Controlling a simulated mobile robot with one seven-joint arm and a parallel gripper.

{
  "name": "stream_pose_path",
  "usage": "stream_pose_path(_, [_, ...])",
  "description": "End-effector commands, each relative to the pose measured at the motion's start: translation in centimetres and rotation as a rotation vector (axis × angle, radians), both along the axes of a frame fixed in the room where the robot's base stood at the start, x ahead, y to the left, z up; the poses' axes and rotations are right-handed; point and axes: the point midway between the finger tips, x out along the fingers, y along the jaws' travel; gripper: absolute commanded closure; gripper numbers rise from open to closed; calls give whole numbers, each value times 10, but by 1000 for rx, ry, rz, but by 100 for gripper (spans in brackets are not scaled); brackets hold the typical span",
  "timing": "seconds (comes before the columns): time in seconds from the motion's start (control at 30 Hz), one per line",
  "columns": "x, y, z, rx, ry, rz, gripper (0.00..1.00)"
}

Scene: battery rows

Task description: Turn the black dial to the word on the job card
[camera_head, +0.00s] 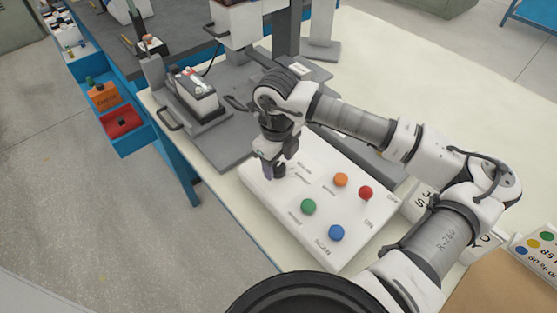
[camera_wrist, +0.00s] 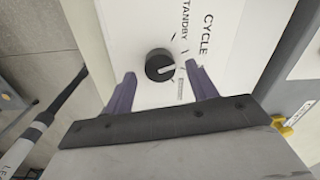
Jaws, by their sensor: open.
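The black dial (camera_wrist: 160,66) sits on the white panel (camera_head: 270,205); in the head view it shows small beside my fingers (camera_head: 280,170). Its white pointer mark points to the right in the wrist view. "STANDBY" and "CYCLE" are printed near it, with another small word at lower right that I cannot read. My gripper (camera_wrist: 161,74) is open, its two purple fingers on either side of the dial; I cannot tell whether they touch it. A white card (camera_head: 421,203), perhaps the job card, is partly hidden by my arm and its word cannot be read.
Green (camera_head: 308,207), blue (camera_head: 336,233), orange (camera_head: 340,180) and red (camera_head: 366,193) buttons stand up from the panel. A sign with coloured dots (camera_head: 541,240) is at the right. A grey fixture (camera_head: 195,95) stands behind. Open table (camera_head: 400,85) lies at the back right.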

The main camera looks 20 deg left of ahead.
Motion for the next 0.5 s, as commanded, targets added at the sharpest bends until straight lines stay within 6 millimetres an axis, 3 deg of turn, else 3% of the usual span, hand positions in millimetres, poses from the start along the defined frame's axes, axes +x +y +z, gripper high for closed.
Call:
stream_pose_path(0.2, [0,0,-15,1,0,0,43])
stream_pose_path(0.47, [1,0,-16,1,-1,1,43])
stream_pose_path(0.5, [1,0,-16,1,-1,1,47])
